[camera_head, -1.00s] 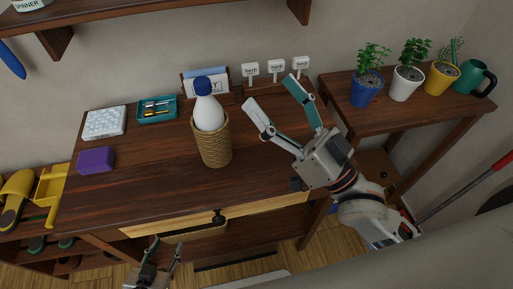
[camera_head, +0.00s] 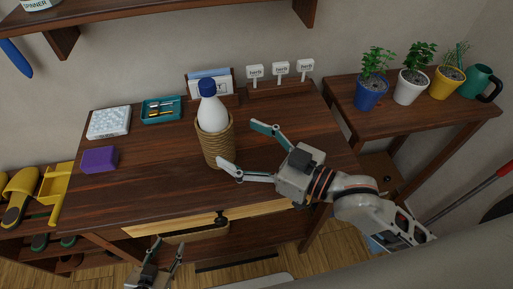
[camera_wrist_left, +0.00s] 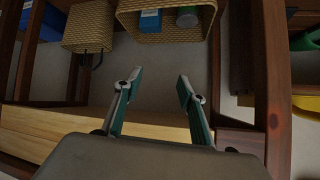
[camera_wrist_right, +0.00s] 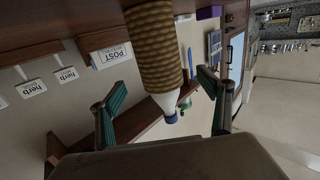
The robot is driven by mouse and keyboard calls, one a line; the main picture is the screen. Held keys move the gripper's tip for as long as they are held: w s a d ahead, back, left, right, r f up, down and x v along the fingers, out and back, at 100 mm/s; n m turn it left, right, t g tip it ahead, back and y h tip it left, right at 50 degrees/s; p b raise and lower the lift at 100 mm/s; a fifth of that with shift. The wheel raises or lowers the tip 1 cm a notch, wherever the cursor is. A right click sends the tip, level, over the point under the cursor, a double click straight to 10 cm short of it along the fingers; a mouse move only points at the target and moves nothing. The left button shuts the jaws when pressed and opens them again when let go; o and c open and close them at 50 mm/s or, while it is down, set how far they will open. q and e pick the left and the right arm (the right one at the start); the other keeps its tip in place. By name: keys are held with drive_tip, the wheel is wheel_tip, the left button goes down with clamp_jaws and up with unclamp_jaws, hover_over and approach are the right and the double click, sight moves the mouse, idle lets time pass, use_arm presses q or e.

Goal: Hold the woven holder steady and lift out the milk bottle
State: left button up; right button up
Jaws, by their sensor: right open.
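The white milk bottle (camera_head: 211,110) with a blue cap stands upright in the woven holder (camera_head: 218,147) on the dark wooden table. Only its upper part shows above the rim. My right gripper (camera_head: 241,147) is open and empty just right of the holder, its fingers pointing at it. In the right wrist view the holder (camera_wrist_right: 153,45) and the bottle (camera_wrist_right: 167,105) appear upside down between the open fingers, ahead of them. My left gripper (camera_head: 168,246) is low in front of the table, open and empty. Its fingers (camera_wrist_left: 158,88) are spread in the left wrist view.
A purple block (camera_head: 99,159), a white box (camera_head: 109,122) and a teal tray (camera_head: 163,109) lie left of the holder. Herb signs (camera_head: 280,72) and a post box (camera_head: 209,82) stand behind. Potted plants (camera_head: 411,85) stand on the right table. A drawer (camera_head: 177,230) is below.

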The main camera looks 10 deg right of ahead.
sight(216, 131)
drive_tip(key=x, duration=0.7)
drive_tip(key=shift+w+a, duration=0.3)
drive_tip(key=c, duration=1.2)
